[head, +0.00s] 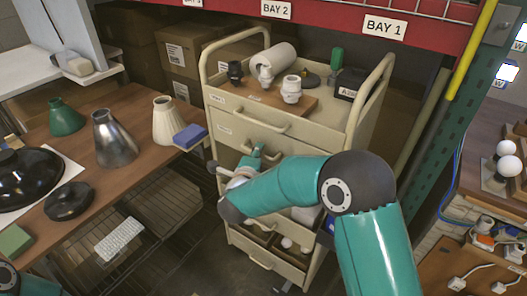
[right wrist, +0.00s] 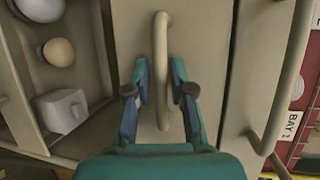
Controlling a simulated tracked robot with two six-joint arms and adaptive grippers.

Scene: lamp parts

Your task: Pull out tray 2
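Tray 2 (head: 226,143) is the second drawer of the cream cart, below the top drawer, and looks closed. My right arm hides much of its front in the head view. Its curved cream handle (right wrist: 163,32) fills the middle of the right wrist view. My right gripper (right wrist: 161,75) is open there, with one finger on each side of the handle and gaps between fingers and bar. In the head view the right gripper (head: 250,160) is at the tray front, partly hidden by its own arm. My left gripper is not in view.
The top drawer's handle (head: 249,117) is just above; it also shows in the right wrist view (right wrist: 283,85). A wooden table (head: 85,180) with lampshades stands left of the cart.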

